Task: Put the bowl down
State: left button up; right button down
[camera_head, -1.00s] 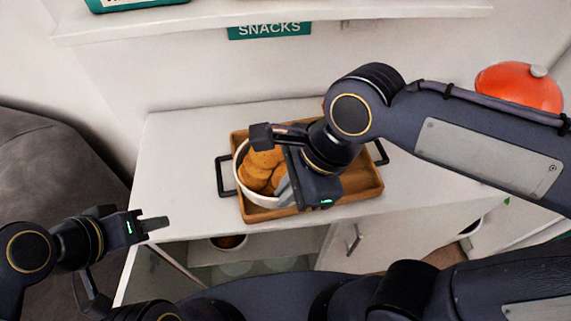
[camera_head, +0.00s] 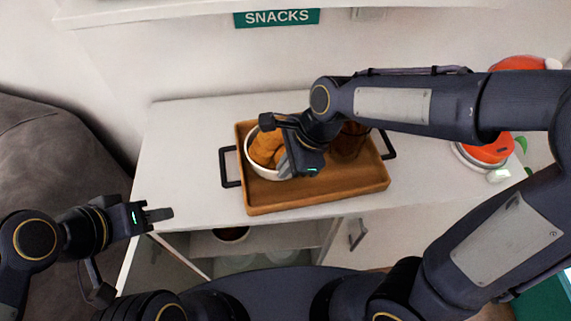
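The white bowl (camera_head: 249,163) with orange-brown cookies (camera_head: 265,146) is at the left part of the wooden tray (camera_head: 330,195). It looks upright and resting in the tray, though its underside is hidden. My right gripper (camera_head: 284,160) is over the bowl's right side and looks shut on its rim. The gripper body covers part of the bowl and the exact contact. My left gripper (camera_head: 160,214) is empty, left of the cabinet's front edge. It is seen side-on, so its opening does not show.
The tray has black handles and stands on a white cabinet top (camera_head: 185,130). A dark brown item (camera_head: 350,140) is in the tray behind my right arm. A red item (camera_head: 488,150) is at the right. A shelf with a SNACKS sign (camera_head: 277,18) is behind.

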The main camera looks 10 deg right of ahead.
jog(key=shift+f, duration=0.15)
jog(key=c, duration=1.6)
grip_release()
jog(key=shift+d+r, duration=0.15)
jog(key=shift+r, duration=0.45)
jog(key=p+v, duration=0.1)
jog(key=v, duration=1)
jog(key=shift+d+r+p, duration=0.1)
jog(key=shift+p, duration=0.2)
